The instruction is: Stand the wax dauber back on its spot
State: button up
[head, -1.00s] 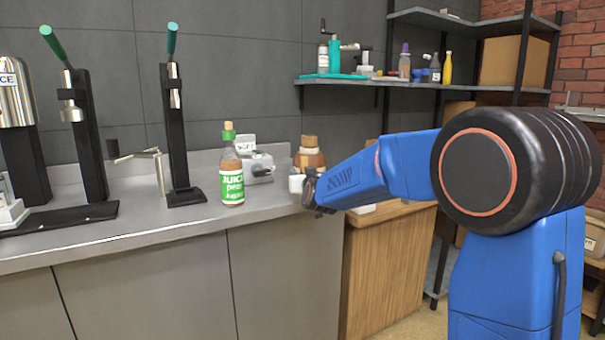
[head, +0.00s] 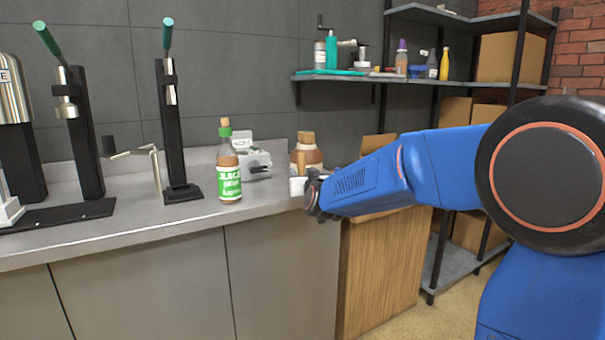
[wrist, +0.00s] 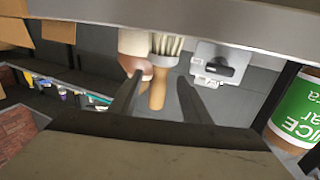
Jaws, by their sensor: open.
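The wax dauber shows in the wrist view, which is upside down. Its wooden handle (wrist: 157,94) points up in the room and its pale bristles (wrist: 166,44) point down toward the counter. My gripper (wrist: 160,80) is open, with one dark finger on each side of the handle; visible gaps separate the fingers from it. In the head view my gripper (head: 314,195) is at the counter's front right end, and I cannot pick out the dauber there for certain. How the bristle end rests is hard to tell.
An amber bottle (head: 307,158) stands close behind my gripper, with a small white object (head: 297,186) beside it. A green-labelled bottle (head: 229,178) and a grey device (head: 254,163) stand to the left. The counter (head: 150,205) has free room along its front.

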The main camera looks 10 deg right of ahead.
jog(key=shift+s, duration=0.45)
dwell(0.6)
notch_tip(320, 180, up, 18)
dwell(1.3)
jog(key=shift+s+f, duration=0.1)
jog(key=s+d+f+g, duration=0.3)
jog(key=s+f+g, duration=0.1)
jog(key=s+f, duration=0.9)
jog(key=s+d+f+g, duration=0.3)
jog(key=s+f, duration=0.9)
jog(key=s, duration=0.9)
jog(key=s+d+f+g, duration=0.3)
jog(key=s+f+g, duration=0.3)
jog(key=s+f, duration=0.7)
jog(key=s, duration=0.4)
jog(key=shift+d+f, duration=0.25)
jog(key=shift+f, duration=0.05)
